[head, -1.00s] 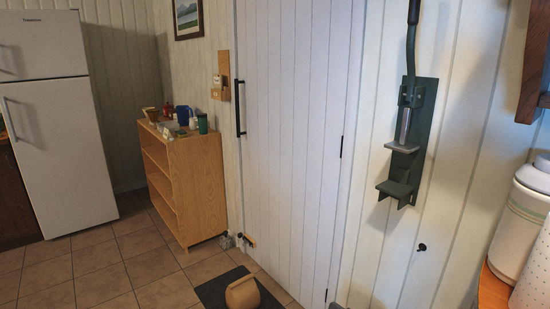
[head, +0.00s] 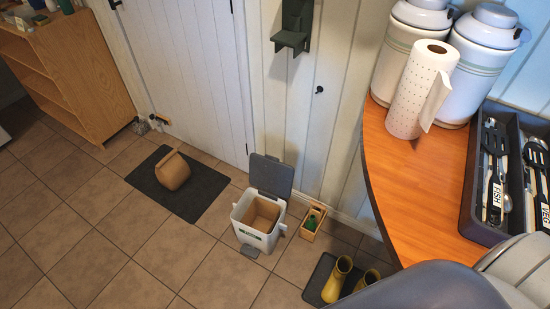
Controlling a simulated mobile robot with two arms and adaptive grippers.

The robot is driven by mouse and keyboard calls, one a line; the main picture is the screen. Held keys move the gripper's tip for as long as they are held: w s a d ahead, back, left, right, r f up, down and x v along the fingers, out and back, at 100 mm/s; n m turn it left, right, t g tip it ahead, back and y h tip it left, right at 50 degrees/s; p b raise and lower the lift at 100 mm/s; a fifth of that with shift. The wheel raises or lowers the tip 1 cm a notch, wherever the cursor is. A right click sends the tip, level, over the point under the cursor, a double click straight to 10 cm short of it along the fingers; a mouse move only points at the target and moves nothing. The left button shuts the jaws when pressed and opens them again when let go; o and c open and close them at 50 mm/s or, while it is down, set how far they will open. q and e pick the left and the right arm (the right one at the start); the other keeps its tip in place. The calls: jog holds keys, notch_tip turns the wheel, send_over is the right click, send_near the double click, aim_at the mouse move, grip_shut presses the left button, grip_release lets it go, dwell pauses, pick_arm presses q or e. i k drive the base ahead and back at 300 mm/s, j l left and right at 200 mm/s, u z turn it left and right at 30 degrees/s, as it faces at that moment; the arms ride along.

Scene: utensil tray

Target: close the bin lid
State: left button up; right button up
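The small white bin (head: 272,240) stands on the tiled floor near the wall. Its dark grey lid (head: 271,175) is open and tilted up at the back, on the wall side. A brown liner or bag (head: 263,214) shows inside the open bin. A grey pedal (head: 250,251) sticks out at the front base. Neither of my grippers is in view.
A dark mat (head: 210,190) with a brown bag-like object (head: 172,171) lies left of the bin. A small wooden box (head: 312,222) stands to its right, then yellow boots (head: 338,279) on a tray. A wooden counter (head: 410,190) fills the right. Floor in front is clear.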

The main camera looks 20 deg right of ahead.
aim_at(266, 173)
jog(key=i+j, duration=0.2)
jog(key=i, duration=0.25)
jog(key=i+j+z, duration=0.1)
jog(key=i+j, duration=0.15)
jog(key=i, duration=0.2)
